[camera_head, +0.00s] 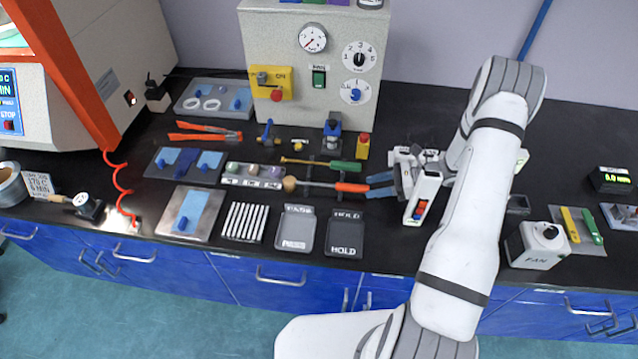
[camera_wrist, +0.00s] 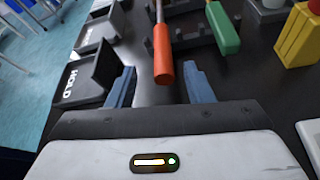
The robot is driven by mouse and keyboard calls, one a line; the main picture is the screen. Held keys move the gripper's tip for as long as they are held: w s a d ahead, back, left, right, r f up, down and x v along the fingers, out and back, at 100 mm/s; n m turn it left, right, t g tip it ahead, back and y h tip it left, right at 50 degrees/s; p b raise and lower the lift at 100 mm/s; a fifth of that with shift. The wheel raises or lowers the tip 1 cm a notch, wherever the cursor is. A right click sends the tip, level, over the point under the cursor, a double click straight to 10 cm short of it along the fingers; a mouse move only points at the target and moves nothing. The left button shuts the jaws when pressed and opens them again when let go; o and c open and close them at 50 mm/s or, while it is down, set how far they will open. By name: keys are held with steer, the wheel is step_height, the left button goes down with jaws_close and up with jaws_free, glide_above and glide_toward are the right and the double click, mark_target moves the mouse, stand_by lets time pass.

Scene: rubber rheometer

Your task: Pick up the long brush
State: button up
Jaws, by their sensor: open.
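A long tool with an orange handle (camera_head: 352,187) and a round tan head (camera_head: 290,183) lies on a dark rack; it looks like the long brush. A shorter tool with a green handle (camera_head: 345,165) lies behind it. My gripper (camera_head: 369,185) is open and empty at the right end of the orange handle, pointing left. In the wrist view the handle's orange end (camera_wrist: 163,62) shows between the two blue fingertips, with a gap on each side. The green handle (camera_wrist: 224,30) is right of the fingers there. I cannot tell the height gap between fingers and handle.
The dark HOLD tray (camera_head: 346,232) and another tray (camera_head: 296,229) lie in front of the rack. A yellow block with a red top (camera_head: 363,147) stands behind the gripper. The grey machine (camera_head: 312,70) is at the back. A FAN box (camera_head: 538,246) stands at right.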

mark_target(358, 188)
steer(key=x, duration=0.1)
steer(key=p+x, duration=0.1)
steer(key=x, duration=0.1)
steer(key=p+x, duration=0.1)
steer(key=x, duration=0.1)
steer(key=shift+w+a+f, duration=0.1)
steer(key=shift+w, duration=0.25)
steer(key=shift+c, duration=0.2)
jaws_close()
